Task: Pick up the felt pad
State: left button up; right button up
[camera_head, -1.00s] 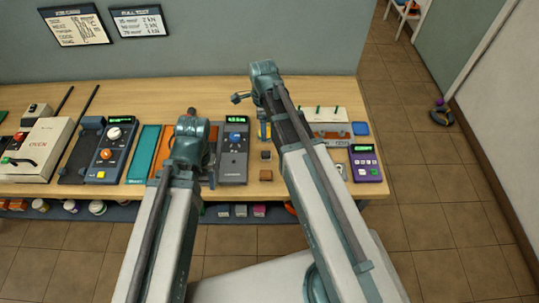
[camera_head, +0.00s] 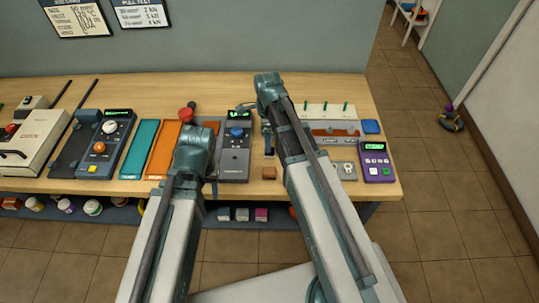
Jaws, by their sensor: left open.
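No piece is clearly recognisable as the felt pad.
The wooden bench (camera_head: 330,87) also holds teal (camera_head: 140,150) and orange (camera_head: 163,150) strips, a blue meter (camera_head: 102,145), a brown block (camera_head: 268,172), a white rack (camera_head: 328,112) and a purple device (camera_head: 377,161). Bare wood lies along the back. A wall stands behind.

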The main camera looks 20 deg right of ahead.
jog(key=shift+s+d+f+b, duration=0.1)
jog(key=shift+s+f+b, duration=0.15)
jog(key=shift+f+b, duration=1.1)
jog(key=shift+s+d+f+b, duration=0.1)
jog(key=shift+s+f+b, duration=0.1)
jog(key=shift+f+b, duration=1.1)
jog(key=shift+r, duration=0.1)
jog(key=shift+c, duration=0.3)
grip_shut()
